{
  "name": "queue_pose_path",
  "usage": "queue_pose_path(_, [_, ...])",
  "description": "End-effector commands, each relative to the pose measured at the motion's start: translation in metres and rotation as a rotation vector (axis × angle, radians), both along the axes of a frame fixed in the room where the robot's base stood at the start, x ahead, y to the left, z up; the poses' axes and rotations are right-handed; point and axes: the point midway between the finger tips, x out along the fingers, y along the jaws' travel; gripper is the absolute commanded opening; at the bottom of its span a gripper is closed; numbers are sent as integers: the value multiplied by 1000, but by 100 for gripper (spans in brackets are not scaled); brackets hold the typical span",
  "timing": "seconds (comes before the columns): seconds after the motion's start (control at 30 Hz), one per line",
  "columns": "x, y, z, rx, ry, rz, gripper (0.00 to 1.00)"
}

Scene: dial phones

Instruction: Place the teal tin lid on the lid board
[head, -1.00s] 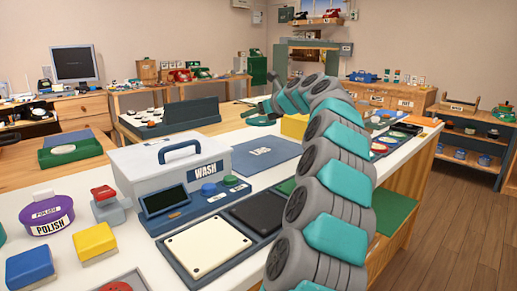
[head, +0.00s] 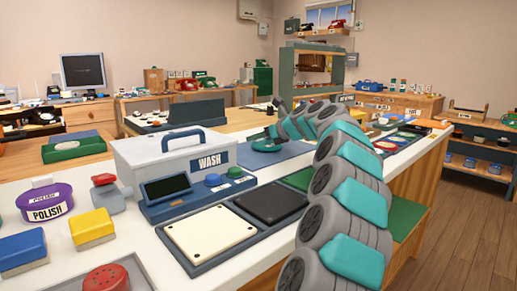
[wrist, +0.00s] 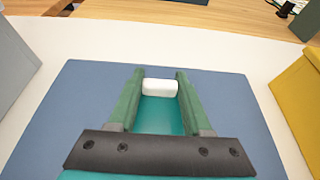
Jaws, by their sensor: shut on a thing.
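The teal tin lid (head: 267,146) shows below my gripper (head: 273,131) in the head view, over the blue lid board (head: 246,158). In the wrist view my gripper (wrist: 159,76) is shut, its green fingers on either side of a white knob (wrist: 159,88). A teal surface (wrist: 161,115) shows between the fingers below the knob. The lid board (wrist: 75,112) spreads around and under the gripper. I cannot tell whether the lid touches the board. My arm covers the board's right part in the head view.
The grey WASH box (head: 172,158) stands left of the board, with its control panel (head: 168,197) in front. A yellow block (wrist: 299,100) stands close on the right in the wrist view. Cream and black pads (head: 210,234) lie nearer. White counter shows around the board.

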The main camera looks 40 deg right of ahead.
Motion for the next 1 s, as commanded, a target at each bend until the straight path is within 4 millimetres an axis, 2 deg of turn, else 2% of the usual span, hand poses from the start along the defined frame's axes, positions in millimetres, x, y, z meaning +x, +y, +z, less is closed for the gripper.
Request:
queue_pose_path(0.03, [0, 0, -7, 0, 0, 0, 0])
queue_pose_path(0.43, [0, 0, -6, 1, 0, 1, 0])
queue_pose_path(0.47, [0, 0, -7, 1, 0, 1, 50])
queue_pose_path(0.73, [0, 0, -7, 0, 0, 0, 79])
queue_pose_path(1.0, [0, 0, -7, 0, 0, 0, 79])
